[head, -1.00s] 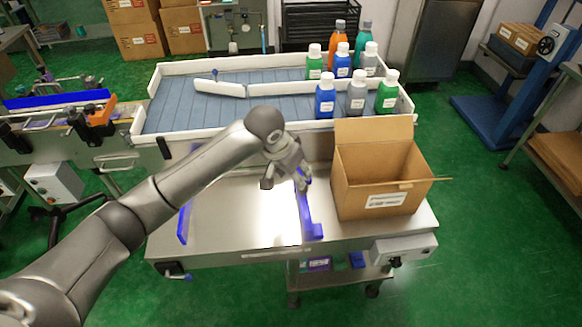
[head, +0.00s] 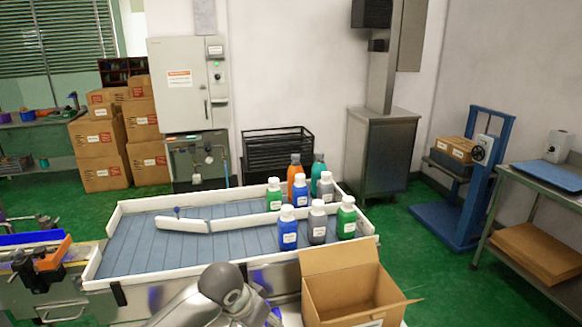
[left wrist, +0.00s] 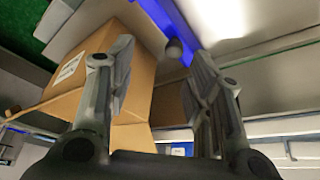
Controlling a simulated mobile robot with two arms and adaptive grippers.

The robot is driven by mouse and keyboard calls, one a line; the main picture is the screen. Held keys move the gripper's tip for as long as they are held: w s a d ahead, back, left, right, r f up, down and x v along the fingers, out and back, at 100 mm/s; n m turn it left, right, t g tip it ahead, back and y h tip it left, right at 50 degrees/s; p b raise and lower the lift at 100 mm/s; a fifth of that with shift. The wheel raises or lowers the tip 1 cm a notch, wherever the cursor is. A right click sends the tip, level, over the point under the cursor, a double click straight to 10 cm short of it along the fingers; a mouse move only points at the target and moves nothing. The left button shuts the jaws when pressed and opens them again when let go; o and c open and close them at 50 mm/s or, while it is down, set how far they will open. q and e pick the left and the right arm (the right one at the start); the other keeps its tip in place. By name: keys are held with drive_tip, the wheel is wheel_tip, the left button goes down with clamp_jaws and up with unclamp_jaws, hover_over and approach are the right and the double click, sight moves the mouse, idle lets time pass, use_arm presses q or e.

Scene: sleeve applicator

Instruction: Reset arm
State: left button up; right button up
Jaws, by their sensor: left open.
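My left arm (head: 222,290) comes in at the bottom of the head view, and its gripper is cut off by the lower edge there. In the left wrist view my left gripper (left wrist: 160,75) is open, with its two fingers spread apart and nothing between them. The open cardboard box (left wrist: 75,75) is beside and behind the left finger, and a blue rail (left wrist: 165,25) runs beyond the fingertips. The same box (head: 350,300) stands at the bottom right of the head view with its flaps up. My right gripper is not in view.
Several capped bottles, such as the front blue one (head: 288,232), stand at the right end of the white-walled conveyor (head: 140,250). A grey cabinet (head: 385,150), a blue lift stand (head: 490,165) and stacked cartons (head: 100,150) are farther back. Green floor lies open at right.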

use_arm(q)
drive_tip(key=s+f+h, duration=0.1)
drive_tip(key=s+f, duration=0.6)
drive_tip(key=s, duration=0.5)
drive_tip(key=s+a+f+n+y, duration=0.2)
drive_tip(key=s+a+n+y, duration=0.15)
drive_tip(key=s+a, duration=1.15)
drive_tip(key=s+d+f+g, duration=0.1)
drive_tip(key=s+f, duration=0.1)
drive_tip(key=f, duration=1.2)
drive_tip(key=s+d+f+g, duration=0.1)
drive_tip(key=s+f, duration=0.1)
drive_tip(key=f, duration=1.2)
drive_tip(key=s+a+f, duration=0.3)
drive_tip(key=s+f, duration=1.1)
drive_tip(key=s, duration=0.2)
drive_tip(key=shift+s+f+g, duration=0.15)
drive_tip(key=shift+f+g, duration=0.25)
